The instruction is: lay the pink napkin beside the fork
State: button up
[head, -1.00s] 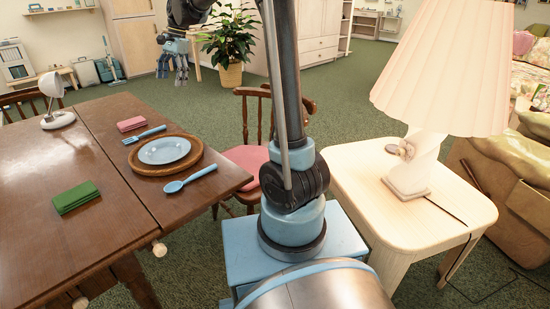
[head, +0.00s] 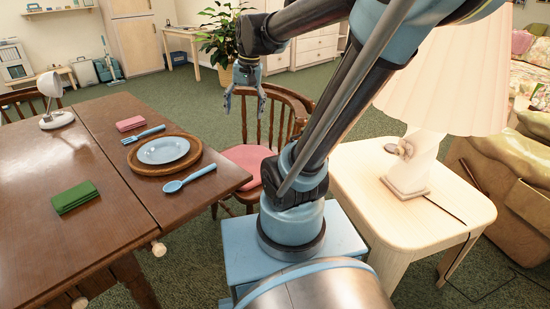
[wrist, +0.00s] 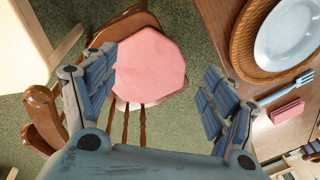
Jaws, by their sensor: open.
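The pink napkin (head: 130,123) lies folded on the wooden table, just beyond the blue fork (head: 144,134). The fork lies along the far left side of the round wicker placemat (head: 136,162) with its blue plate (head: 163,150). My gripper (head: 245,108) is open and empty in the air near the chair, to the right of the table. In the wrist view my gripper (wrist: 165,100) has its fingers wide apart over the chair seat. The pink napkin (wrist: 288,111) and the fork (wrist: 287,87) show at the right of that view, apart from the fingers.
A green napkin (head: 74,196) and a white lamp (head: 56,110) are on the table (head: 70,150). A blue spoon (head: 188,179) lies right of the placemat. A wooden chair with a pink seat (head: 247,160) stands at the table's right end. A side table (head: 380,205) holds a large lamp (head: 440,90).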

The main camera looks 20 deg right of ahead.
jog(key=s+d+f+n, duration=0.1)
jog(key=s+d+f, duration=0.2)
jog(key=s+f, duration=0.3)
jog(key=s+d+f+n+h, duration=0.1)
jog(key=s+d+f+n, duration=0.1)
jog(key=s+d+f, duration=0.2)
notch_tip(320, 180, down, 2)
jog(key=s, duration=0.3)
jog(key=shift+d+f+t, duration=0.15)
jog(key=shift+t, duration=0.25)
